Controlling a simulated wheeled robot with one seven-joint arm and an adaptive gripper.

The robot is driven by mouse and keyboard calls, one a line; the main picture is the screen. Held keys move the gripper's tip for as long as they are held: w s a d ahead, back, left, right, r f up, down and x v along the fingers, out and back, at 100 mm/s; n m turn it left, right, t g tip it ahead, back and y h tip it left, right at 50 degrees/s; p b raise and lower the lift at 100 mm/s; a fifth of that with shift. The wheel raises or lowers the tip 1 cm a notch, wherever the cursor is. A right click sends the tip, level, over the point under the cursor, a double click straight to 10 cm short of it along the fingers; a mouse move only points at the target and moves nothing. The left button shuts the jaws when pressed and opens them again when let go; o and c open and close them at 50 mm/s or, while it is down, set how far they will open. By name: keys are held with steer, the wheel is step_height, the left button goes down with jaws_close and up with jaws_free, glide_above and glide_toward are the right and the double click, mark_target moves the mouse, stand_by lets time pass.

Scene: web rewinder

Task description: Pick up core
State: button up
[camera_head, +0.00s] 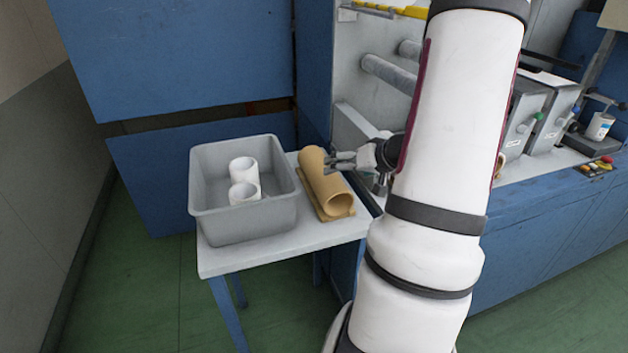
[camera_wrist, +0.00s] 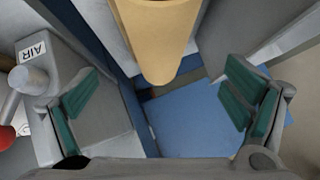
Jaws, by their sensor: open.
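A tan cardboard core (camera_head: 325,182) lies on its side on a small tan cradle (camera_head: 341,213) at the right of a white table. In the wrist view the core (camera_wrist: 158,40) shows at the top centre, beyond the fingertips and roughly in line with the gap between them. My gripper (camera_head: 342,161) is open and empty, close to the core's right side in the head view. In the wrist view its green-padded fingers (camera_wrist: 160,100) stand wide apart. Whether a finger touches the core I cannot tell. The core's far end is partly out of the wrist view.
A grey bin (camera_head: 243,228) with two white rolls (camera_head: 244,178) stands left of the core on the white table (camera_head: 215,262). The blue and grey machine with metal shafts (camera_head: 388,75) rises close behind and right of my gripper. Green floor (camera_head: 140,290) lies clear at front left.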

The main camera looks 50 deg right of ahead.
mark_target(326, 178)
steer(key=b+x, duration=0.4)
steer(key=x, duration=0.7)
steer(key=shift+w+d+f, duration=0.15)
steer(key=shift+w+f, duration=0.15)
steer(key=shift+r, duration=0.1)
steer(key=c, duration=1.4)
